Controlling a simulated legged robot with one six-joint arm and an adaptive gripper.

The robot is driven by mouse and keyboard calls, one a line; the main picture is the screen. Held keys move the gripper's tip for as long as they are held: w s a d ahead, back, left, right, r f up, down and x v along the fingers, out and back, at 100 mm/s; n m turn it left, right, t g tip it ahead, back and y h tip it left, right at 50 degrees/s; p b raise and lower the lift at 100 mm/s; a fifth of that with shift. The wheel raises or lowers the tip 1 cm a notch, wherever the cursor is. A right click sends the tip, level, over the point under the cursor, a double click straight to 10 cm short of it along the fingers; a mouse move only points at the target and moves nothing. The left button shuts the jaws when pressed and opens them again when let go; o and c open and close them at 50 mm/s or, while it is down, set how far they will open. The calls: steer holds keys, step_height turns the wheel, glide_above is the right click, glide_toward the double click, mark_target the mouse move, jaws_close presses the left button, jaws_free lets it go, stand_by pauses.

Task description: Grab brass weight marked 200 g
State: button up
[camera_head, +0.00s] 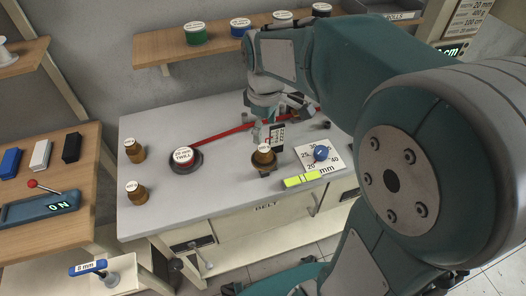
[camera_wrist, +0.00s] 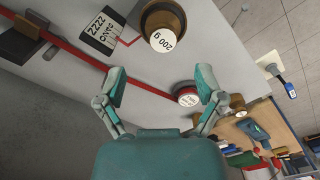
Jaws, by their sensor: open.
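The brass weight marked 200 g (camera_wrist: 163,38) shows at the top of the wrist view, with a white label on its top. In the head view a brass weight (camera_head: 264,159) stands upright on the bench below my gripper; its label is too small to read there, but its place beside the counter fits the 200 g one. My gripper (camera_wrist: 160,76) is open and empty, its two fingers spread wide. The weight lies beyond the fingertips, not between them.
Two more brass weights, one behind (camera_head: 134,152) and one in front (camera_head: 137,194), stand at the bench's left. A red belt runs from the 20 mm TWILL reel (camera_head: 184,158) past a small counter (camera_wrist: 103,30). A dial plate (camera_head: 318,158) and yellow-green block (camera_head: 302,180) sit right of the weight.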

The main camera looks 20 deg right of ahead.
mark_target(264, 148)
step_height(264, 148, down, 7)
steer(key=shift+s+a, duration=0.1)
steer(key=shift+a, duration=0.05)
steer(key=shift+c, duration=0.4)
jaws_close()
